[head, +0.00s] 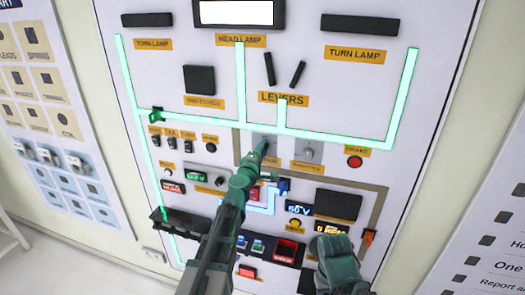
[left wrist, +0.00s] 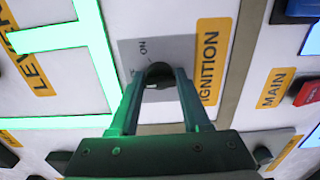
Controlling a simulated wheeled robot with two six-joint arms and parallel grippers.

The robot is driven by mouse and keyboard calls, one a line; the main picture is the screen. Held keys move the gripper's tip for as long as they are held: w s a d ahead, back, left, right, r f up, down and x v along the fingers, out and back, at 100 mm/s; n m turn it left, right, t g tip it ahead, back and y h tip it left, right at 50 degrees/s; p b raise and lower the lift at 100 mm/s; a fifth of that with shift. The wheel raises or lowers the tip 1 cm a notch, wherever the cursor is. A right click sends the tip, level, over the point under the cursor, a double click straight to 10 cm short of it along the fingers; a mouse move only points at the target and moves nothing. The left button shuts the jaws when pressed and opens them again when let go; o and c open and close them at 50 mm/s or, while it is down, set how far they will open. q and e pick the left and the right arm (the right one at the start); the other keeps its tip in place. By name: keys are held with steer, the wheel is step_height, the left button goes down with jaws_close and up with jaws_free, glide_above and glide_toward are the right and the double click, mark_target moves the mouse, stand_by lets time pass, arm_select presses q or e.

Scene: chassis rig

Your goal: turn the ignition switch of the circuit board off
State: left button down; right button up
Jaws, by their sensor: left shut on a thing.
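The ignition switch has a grey plate (left wrist: 180,47) marked ON in the left wrist view, beside an orange IGNITION label (left wrist: 210,62). Its dark knob (left wrist: 158,82) shows between the fingertips. My left gripper (head: 264,143) reaches up to the switch in the middle of the circuit board (head: 215,60). In the left wrist view the left gripper (left wrist: 158,72) is shut on the knob, and its fingers hide part of it. My right gripper (head: 335,250) is low at the right, apart from the switch; its fingers cannot be made out.
Glowing green lines (head: 240,85) run across the board. The throttle knob (head: 308,150) and red brake button (head: 355,162) are right of the ignition switch. The red main switch (left wrist: 306,93) is close by. A black ledge (head: 172,222) juts out low at the left.

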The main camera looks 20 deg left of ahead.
arm_select(q)
steer(key=shift+s, duration=0.1)
steer(key=shift+c, duration=2.2)
jaws_free()
